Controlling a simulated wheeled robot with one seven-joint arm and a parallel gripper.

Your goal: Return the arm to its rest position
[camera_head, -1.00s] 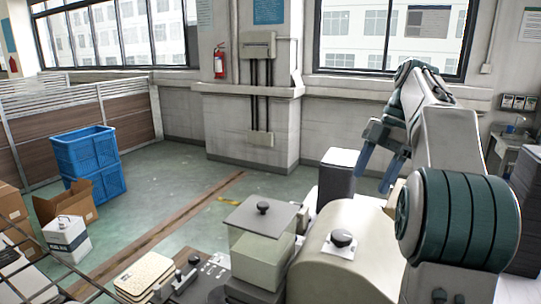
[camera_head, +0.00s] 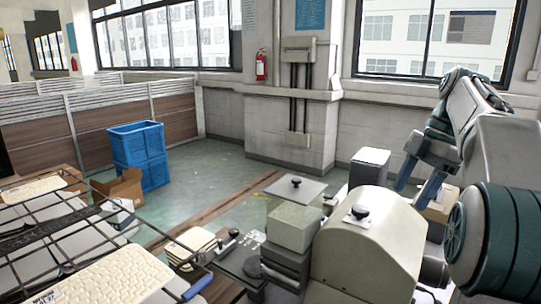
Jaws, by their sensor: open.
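My gripper (camera_head: 420,180) hangs from the end of my raised arm at the right of the view. Its two blue-grey fingers point down and are apart, with nothing visible between them. The arm is bent at the elbow near the window, with the large green-banded joint at the right edge. The gripper is in front of the back wall, to the right of a dark bin with a light top (camera_head: 369,168).
A cream domed machine (camera_head: 368,240) with a black knob stands below my arm. A pale block (camera_head: 294,227) and a flat plate with a knob (camera_head: 296,188) are left of it. A wire rack (camera_head: 60,235) with panels fills the lower left. Blue crates (camera_head: 140,158) stand on open floor.

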